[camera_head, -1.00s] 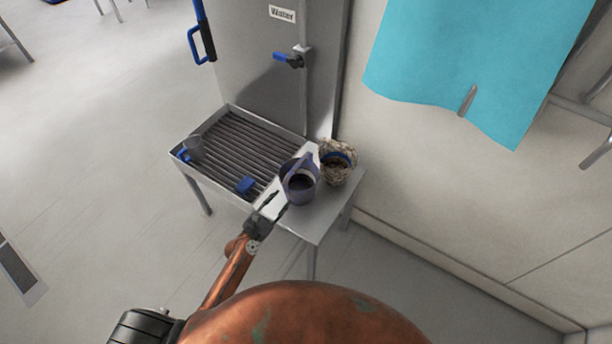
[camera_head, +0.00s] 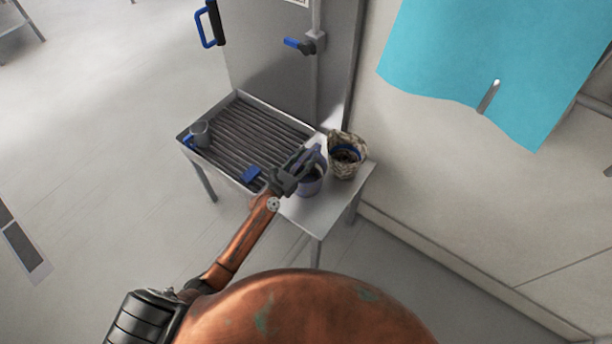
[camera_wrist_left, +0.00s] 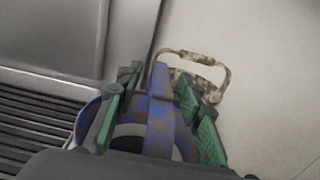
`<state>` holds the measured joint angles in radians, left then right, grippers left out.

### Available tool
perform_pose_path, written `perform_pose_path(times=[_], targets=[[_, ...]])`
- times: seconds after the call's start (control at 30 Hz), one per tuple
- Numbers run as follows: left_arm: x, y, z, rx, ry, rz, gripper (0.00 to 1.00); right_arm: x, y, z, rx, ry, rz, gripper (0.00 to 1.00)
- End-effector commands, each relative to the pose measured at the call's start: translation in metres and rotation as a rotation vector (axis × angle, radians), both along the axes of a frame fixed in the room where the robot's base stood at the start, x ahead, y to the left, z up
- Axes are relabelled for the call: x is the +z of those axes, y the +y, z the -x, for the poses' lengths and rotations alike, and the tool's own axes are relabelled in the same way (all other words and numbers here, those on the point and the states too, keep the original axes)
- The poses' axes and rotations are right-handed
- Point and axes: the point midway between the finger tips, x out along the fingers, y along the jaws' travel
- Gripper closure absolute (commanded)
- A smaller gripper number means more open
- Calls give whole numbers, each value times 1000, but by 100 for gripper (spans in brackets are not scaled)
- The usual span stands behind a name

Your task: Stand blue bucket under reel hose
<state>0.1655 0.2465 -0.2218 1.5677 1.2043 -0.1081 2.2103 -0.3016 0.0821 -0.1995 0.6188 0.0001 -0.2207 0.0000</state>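The blue bucket (camera_head: 312,186), worn blue-purple with an upright handle, stands on the small side table beside the grated tray. My left gripper (camera_head: 303,164) is over it and hides part of it. In the left wrist view the bucket's rust-flecked blue handle (camera_wrist_left: 160,112) runs between the green-padded fingers, which are apart with gaps beside the handle. I cannot make out a reel hose. My right gripper is not in view.
A mottled bucket (camera_head: 346,160) with a blue band stands close behind the blue one, its handle up (camera_wrist_left: 222,72). The grated tray (camera_head: 228,103) holds a grey cup (camera_head: 200,133) and a small blue block (camera_head: 251,174). A wall and turquoise cloth (camera_head: 450,60) are at right.

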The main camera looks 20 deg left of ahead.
Motion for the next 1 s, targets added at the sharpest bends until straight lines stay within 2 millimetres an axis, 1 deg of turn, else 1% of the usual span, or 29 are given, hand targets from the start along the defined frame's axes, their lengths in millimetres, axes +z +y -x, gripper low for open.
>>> perform_pose_path(times=[0.1, 0.2, 0.7, 1.0], targets=[[0, 0, 0, 1, 1, 0, 65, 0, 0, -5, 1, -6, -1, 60], [0, 1, 0, 2, 1, 0, 66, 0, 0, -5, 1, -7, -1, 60], [-1, 2, 1, 2, 1, 0, 100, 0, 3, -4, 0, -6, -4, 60], [-1, 2, 1, 2, 1, 0, 100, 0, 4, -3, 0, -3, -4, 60]])
